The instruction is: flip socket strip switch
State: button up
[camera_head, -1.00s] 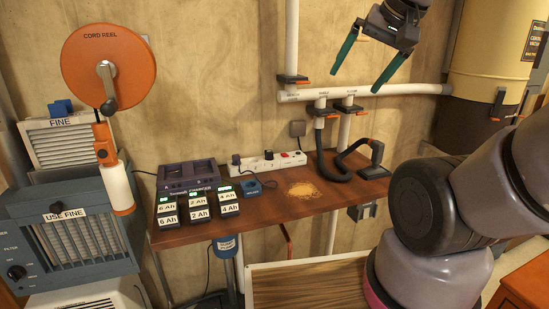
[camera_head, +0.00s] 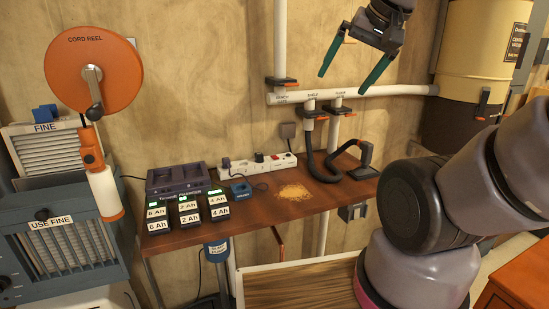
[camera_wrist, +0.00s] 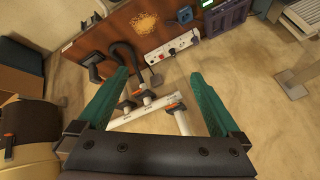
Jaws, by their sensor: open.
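The white socket strip (camera_head: 257,167) lies along the back of the wooden shelf, against the wall. Its red switch (camera_head: 276,157) is near the right end; whether it is on or off is too small to tell. A dark plug sits in the strip's left end and another dark item near its middle. The strip also shows in the wrist view (camera_wrist: 172,48), beyond the fingertips, with the red switch visible. My gripper (camera_head: 343,82) is open and empty, with green fingers spread, above and to the right of the strip, well apart from it. The fingers also show in the wrist view (camera_wrist: 157,78).
White pipes with orange-handled gates (camera_head: 350,97) run near my fingers. A black hose nozzle (camera_head: 364,153) stands at the shelf's right. A charger (camera_head: 180,180), labelled batteries (camera_head: 188,208), a blue item (camera_head: 240,188) and sawdust (camera_head: 293,192) occupy the shelf. A cord reel (camera_head: 95,75) hangs left.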

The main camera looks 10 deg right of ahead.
jog(key=c, duration=0.4)
jog(key=shift+w, duration=0.3)
jog(key=c, duration=0.6)
jog(key=w, duration=0.3)
jog(key=shift+d+n, duration=0.15)
jog(key=shift+n, duration=0.15)
grip_shut()
jog(key=w+f+n+h, duration=0.1)
jog(key=w+f, duration=0.2)
jog(key=w, duration=0.7)
jog(key=w+f+n, duration=0.2)
jog(key=w+f, duration=0.2)
jog(key=w, duration=0.7)
jog(key=w+a+f+n, duration=0.1)
jog(key=w+a+f, duration=0.1)
jog(key=w+f, duration=0.5)
jog(key=w+a+f+n, duration=0.2)
jog(key=w+f, duration=0.6)
jog(key=f, duration=0.2)
jog(key=shift+w+a+f+y, duration=0.25)
jog(key=shift+w+f+y, duration=0.05)
